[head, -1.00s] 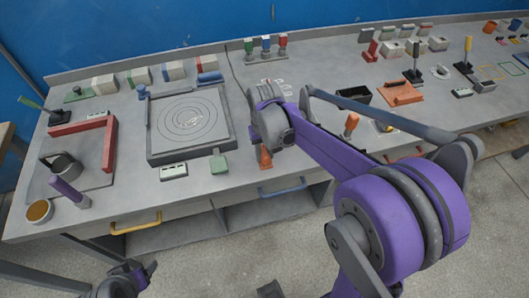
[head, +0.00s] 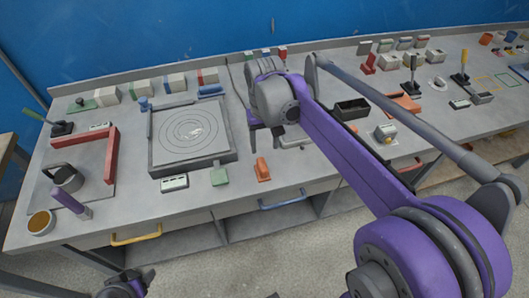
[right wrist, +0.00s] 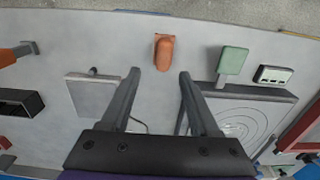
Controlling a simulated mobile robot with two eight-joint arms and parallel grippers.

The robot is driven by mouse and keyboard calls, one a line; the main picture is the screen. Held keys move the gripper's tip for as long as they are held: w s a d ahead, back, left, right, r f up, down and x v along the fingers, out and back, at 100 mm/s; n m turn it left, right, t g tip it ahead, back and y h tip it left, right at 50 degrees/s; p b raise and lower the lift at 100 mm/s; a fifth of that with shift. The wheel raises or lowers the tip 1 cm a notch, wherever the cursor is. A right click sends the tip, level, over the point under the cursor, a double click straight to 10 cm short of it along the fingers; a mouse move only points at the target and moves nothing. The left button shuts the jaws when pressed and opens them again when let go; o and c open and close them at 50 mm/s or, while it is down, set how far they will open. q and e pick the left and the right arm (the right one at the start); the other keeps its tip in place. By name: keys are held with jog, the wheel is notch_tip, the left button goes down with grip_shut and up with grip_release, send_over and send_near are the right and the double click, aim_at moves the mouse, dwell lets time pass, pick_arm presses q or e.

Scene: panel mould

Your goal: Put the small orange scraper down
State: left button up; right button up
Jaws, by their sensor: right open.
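The small orange scraper (head: 262,170) rests on the grey bench near its front edge, right of a green block (head: 219,176). In the right wrist view the scraper (right wrist: 164,52) shows just beyond my fingertips, with nothing touching it. My right gripper (head: 264,131) is over the bench behind the scraper, its jaws apart. In the right wrist view the gripper (right wrist: 159,73) is open with nothing between its fingers. My left gripper (head: 130,286) shows only in part at the bottom edge, and its jaws cannot be made out.
A square mould with spiral rings (head: 190,137) lies left of my right gripper. A white switch box (head: 174,183) is in front of it. A grey plate (right wrist: 98,93) lies beside the scraper. Bare bench surrounds the scraper. A blue drawer handle (head: 283,199) is below the edge.

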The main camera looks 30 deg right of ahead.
jog(key=s+a+f+n+t, duration=0.1)
jog(key=s+a+f+t, duration=0.1)
jog(key=s, duration=0.5)
jog(key=s+a+f+n+t, duration=0.1)
jog(key=s+a+f+t, duration=0.2)
jog(key=s+f, duration=0.3)
jog(key=shift+s+a+n, duration=0.4)
jog(key=shift+s+a, duration=0.5)
jog(key=shift+s, duration=0.3)
